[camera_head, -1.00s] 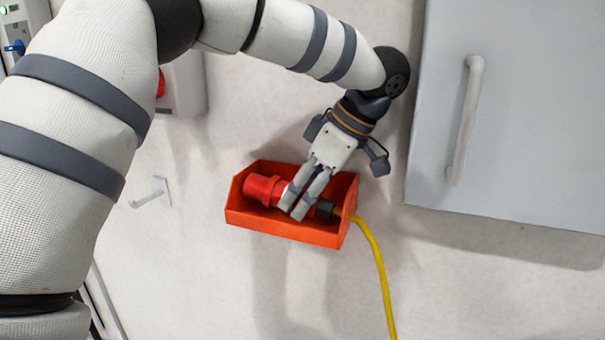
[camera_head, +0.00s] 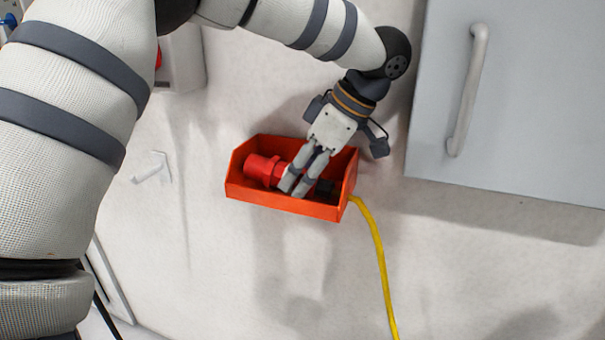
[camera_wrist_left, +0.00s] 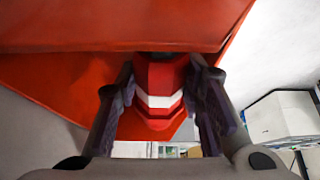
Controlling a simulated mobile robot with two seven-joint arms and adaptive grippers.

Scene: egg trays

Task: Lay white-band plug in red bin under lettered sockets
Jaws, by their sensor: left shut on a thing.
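The red plug (camera_head: 262,169) lies inside the red bin (camera_head: 285,204), its red end toward the bin's left side and its black rear toward the right. In the left wrist view the plug (camera_wrist_left: 158,74) shows its white band between my fingers, with the bin wall (camera_wrist_left: 60,80) close around it. My left gripper (camera_head: 293,188) reaches into the bin from above and is shut on the plug. Its fingers hide the plug's middle. Whether the plug touches the bin floor cannot be told. My right gripper is not in view.
A yellow cable (camera_head: 378,250) hangs down from the bin's right end. A grey cabinet door with a handle (camera_head: 467,90) is at the right. A small pale hook (camera_head: 150,168) is on the wall at left. The wall below the bin is clear.

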